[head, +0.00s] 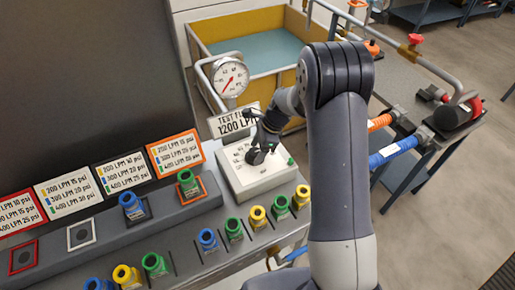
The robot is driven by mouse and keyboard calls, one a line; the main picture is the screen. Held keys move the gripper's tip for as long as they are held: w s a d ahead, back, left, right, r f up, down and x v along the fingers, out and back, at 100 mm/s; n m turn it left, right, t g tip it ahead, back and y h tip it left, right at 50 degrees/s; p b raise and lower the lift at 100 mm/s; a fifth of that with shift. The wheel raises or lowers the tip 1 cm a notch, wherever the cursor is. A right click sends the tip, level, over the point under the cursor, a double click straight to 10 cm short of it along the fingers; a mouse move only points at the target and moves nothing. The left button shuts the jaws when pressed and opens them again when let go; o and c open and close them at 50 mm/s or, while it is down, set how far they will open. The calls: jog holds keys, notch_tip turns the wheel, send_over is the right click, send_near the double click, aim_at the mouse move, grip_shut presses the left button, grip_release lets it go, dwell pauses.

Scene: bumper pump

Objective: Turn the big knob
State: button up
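The big knob (256,156) is a dark knob on the sloped face of a pale control box (262,181) with printed markings. My gripper (262,148) is at the knob, coming down from above right. The gripper is dark and small here and covers part of the knob. I cannot tell whether its fingers touch the knob or are closed on it. A small green part (291,161) shows at the right of the box face.
A round gauge (230,78) and a "TEST FLOW 1200 LPM" sign (235,122) stand behind the box. Several coloured nozzles (208,239) stand in front and to the left. Label cards (122,171) line the back left. A bench with pipes (440,125) is at right.

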jog(key=c, duration=0.9)
jog(key=shift+c, duration=0.2)
jog(key=shift+n, duration=0.4)
jog(key=n+g, duration=0.1)
jog(key=n, duration=0.1)
jog(key=n+b, duration=0.1)
jog(key=shift+w+a+n+g, duration=0.1)
jog(key=shift+w+n+g, duration=0.1)
jog(key=shift+n+g, duration=0.2)
jog(key=n+h, duration=0.1)
jog(key=n, duration=0.1)
jog(key=n+g, duration=0.1)
jog(key=n, duration=0.2)
jog(key=shift+w+a+n+g+h+b, duration=0.15)
jog(key=shift+n+g+h+b, duration=0.15)
jog(key=shift+h, duration=0.1)
jog(key=n, duration=0.2)
jog(key=n+h, duration=0.1)
jog(key=n, duration=0.1)
jog(key=shift+a+n+g+h, duration=0.15)
jog(key=shift+n+g+h, duration=0.15)
jog(key=shift+g, duration=0.1)
jog(key=n+h, duration=0.1)
jog(key=n, duration=0.1)
jog(key=n+b, duration=0.1)
jog(key=n, duration=0.1)
jog(key=shift+a+n+h, duration=0.15)
jog(key=shift+n+h, duration=0.25)
jog(key=shift+f, duration=0.1)
